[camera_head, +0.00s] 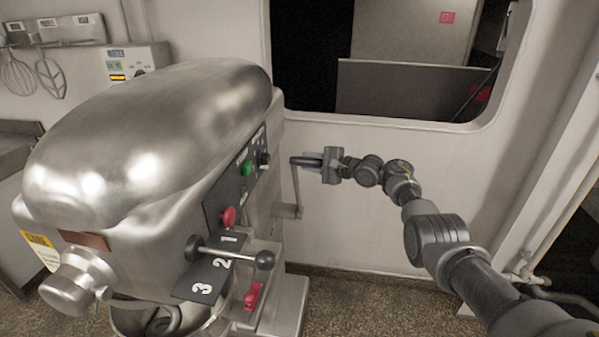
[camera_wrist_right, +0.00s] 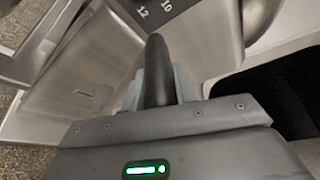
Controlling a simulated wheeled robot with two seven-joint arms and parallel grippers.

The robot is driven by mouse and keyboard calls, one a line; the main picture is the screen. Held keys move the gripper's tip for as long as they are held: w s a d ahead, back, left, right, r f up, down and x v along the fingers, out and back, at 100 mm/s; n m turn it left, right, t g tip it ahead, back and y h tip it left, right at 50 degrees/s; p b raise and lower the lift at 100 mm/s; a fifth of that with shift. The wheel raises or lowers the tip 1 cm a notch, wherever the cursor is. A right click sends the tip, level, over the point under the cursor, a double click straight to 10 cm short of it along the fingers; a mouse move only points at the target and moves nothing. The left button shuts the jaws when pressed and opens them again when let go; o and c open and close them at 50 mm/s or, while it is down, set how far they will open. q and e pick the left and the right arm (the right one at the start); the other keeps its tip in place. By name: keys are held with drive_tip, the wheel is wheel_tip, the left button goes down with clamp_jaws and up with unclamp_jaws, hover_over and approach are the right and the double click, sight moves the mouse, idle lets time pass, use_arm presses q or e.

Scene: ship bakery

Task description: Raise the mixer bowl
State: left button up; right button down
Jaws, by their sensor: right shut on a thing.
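The large metal mixer (camera_head: 150,140) fills the left of the head view. Part of the mixer bowl (camera_head: 215,318) shows under its head at the bottom edge; the rest is hidden. A crank arm (camera_head: 296,188) stands up from the mixer's right side, with its grip at the top. My right gripper (camera_head: 312,161) is at that grip, to the right of the mixer. In the right wrist view, the dark crank handle (camera_wrist_right: 157,72) stands between the fingers of my right gripper (camera_wrist_right: 158,92), which are shut on it. My left gripper is not in view.
A gear lever with a black knob (camera_head: 265,260) and a red clamp (camera_head: 253,296) stick out from the mixer. The white wall (camera_head: 390,170) with a window opening is close behind my right gripper. Whisks (camera_head: 50,78) hang at the far left.

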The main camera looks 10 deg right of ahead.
drive_tip(key=shift+w+d+r, duration=0.45)
drive_tip(key=shift+w+r, duration=0.05)
drive_tip(key=shift+w, duration=0.25)
drive_tip(key=shift+r+m, duration=0.2)
drive_tip(key=shift+m, duration=0.1)
drive_tip(key=c, duration=1.4)
unclamp_jaws()
drive_tip(key=shift+w, duration=0.1)
drive_tip(key=shift+c, duration=0.2)
drive_tip(key=o, duration=0.3)
drive_tip(key=shift+w+f, duration=0.15)
drive_tip(key=shift+f, duration=0.1)
drive_tip(key=shift+o, duration=0.2)
drive_tip(key=shift+f, duration=0.1)
